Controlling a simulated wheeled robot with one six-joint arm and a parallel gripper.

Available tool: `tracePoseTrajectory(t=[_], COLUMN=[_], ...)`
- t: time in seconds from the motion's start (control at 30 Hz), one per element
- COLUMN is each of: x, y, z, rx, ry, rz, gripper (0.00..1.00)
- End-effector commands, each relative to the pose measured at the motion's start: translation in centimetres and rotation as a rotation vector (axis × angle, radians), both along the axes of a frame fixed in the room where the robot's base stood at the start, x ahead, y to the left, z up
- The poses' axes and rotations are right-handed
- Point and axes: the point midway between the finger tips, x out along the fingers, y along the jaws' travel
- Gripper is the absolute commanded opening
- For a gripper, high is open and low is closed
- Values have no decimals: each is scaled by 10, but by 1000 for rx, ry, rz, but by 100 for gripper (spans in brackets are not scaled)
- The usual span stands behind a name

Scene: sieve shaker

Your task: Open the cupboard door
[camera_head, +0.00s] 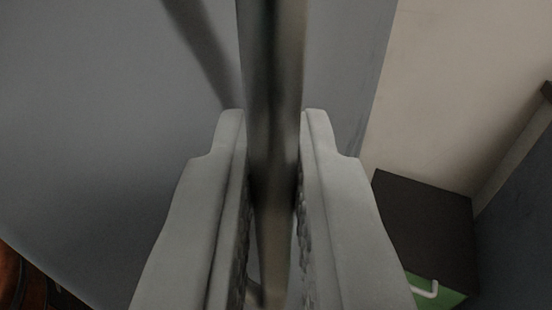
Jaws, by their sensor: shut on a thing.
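The cupboard door (110,130) is a flat grey panel that fills the left and middle of the view. Its handle (272,70) is an upright metal bar that stands off the panel and casts a dark shadow on it to the left. My gripper (272,130) is shut on the handle, with one pale grey finger on each side of the bar. The lower part of the bar shows between the fingers. The door's right edge shows as a slanted line. The hinges are not in view, and I cannot tell whether the door stands ajar.
Right of the door is a beige surface (460,90). A dark-topped box with a green front (440,297) and a white handle (425,289) stands at the lower right. A dark grey panel (515,240) borders the right edge. Something reddish-brown (20,280) shows at the lower left.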

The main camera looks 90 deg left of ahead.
Motion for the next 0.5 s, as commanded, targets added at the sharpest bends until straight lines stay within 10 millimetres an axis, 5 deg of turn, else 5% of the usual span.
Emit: tracePoseTrajectory(t=[0.1,0.5], x=[0,0], y=[0,-8], z=[0,0], rx=[0,0], ry=[0,0], rz=[0,-1], gripper=[24,24])
